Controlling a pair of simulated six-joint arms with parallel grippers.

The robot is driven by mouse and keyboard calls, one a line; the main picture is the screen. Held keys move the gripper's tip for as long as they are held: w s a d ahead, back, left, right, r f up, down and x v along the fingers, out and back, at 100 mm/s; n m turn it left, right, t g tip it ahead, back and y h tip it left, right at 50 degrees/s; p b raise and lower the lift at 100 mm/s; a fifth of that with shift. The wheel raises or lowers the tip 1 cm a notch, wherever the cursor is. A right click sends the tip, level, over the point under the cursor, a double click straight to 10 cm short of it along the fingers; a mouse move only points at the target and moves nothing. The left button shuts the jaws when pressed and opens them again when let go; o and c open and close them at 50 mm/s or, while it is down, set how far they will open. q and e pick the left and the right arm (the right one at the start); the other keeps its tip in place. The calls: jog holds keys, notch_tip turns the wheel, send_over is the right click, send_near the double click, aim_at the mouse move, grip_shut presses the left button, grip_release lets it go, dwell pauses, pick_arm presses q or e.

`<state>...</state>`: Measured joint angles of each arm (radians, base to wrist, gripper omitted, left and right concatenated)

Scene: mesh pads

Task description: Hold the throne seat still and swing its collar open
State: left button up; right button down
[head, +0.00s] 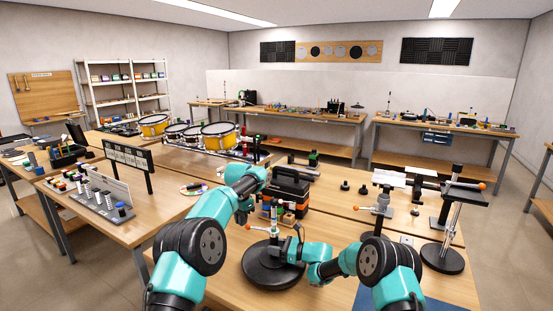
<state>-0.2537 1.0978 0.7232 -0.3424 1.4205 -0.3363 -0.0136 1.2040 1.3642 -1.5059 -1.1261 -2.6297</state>
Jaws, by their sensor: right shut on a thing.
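The throne seat is a round black disc (262,276) lying flat on the near bench. A short upright collar (274,243) stands at its middle, with an orange-tipped lever (250,226) sticking out to the left. My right gripper (291,247) comes in low from the right and is shut on the throne seat at its central upright part. The exact part between its fingers is too small to tell. My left gripper (274,212) is above the collar, at the end of the teal arm. Its fingers are too small and partly hidden to show whether they are open.
A black toolbox (290,184) and small coloured boxes stand just behind the seat. A blue mat (434,299) lies at the front right.

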pick_arm(q)
jog(key=shift+f, duration=1.9)
grip_shut()
jog(key=shift+w+d, duration=0.1)
jog(key=shift+w, duration=0.05)
jog(key=shift+s+a, duration=0.4)
jog(key=shift+s, duration=0.1)
